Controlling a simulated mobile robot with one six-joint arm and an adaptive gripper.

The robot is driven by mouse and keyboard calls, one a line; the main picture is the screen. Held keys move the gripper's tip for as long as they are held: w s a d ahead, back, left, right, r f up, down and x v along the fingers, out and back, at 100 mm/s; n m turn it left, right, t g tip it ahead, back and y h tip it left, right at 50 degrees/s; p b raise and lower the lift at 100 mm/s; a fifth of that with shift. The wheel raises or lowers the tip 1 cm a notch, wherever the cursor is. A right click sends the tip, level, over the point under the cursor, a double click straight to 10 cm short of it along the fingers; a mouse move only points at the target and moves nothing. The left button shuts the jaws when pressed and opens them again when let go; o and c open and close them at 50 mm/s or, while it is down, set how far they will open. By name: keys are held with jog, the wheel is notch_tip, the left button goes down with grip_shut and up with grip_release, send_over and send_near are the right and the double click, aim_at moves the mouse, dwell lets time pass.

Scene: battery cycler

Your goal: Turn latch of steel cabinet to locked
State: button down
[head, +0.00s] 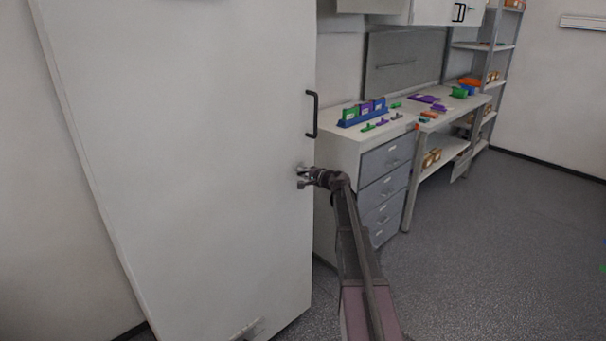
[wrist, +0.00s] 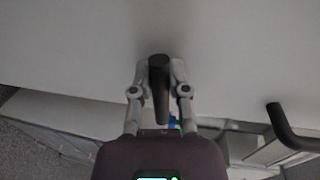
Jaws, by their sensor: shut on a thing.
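The steel cabinet (head: 190,150) is a tall, pale cabinet at the left of the head view, with its door shut. A black bar handle (head: 312,114) is on the door's right edge, and it also shows in the wrist view (wrist: 290,130). My gripper (head: 303,176) is at the door below that handle. In the wrist view my gripper (wrist: 159,82) is shut on the dark latch (wrist: 159,90), with one finger on each side. The latch points roughly up and down in that view. In the head view my gripper hides the latch.
A grey drawer unit (head: 382,185) stands right of the cabinet, with a blue rack (head: 362,116) and small coloured parts on top. A workbench and shelves (head: 490,75) run behind it.

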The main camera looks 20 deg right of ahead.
jog(key=c, duration=0.6)
grip_release()
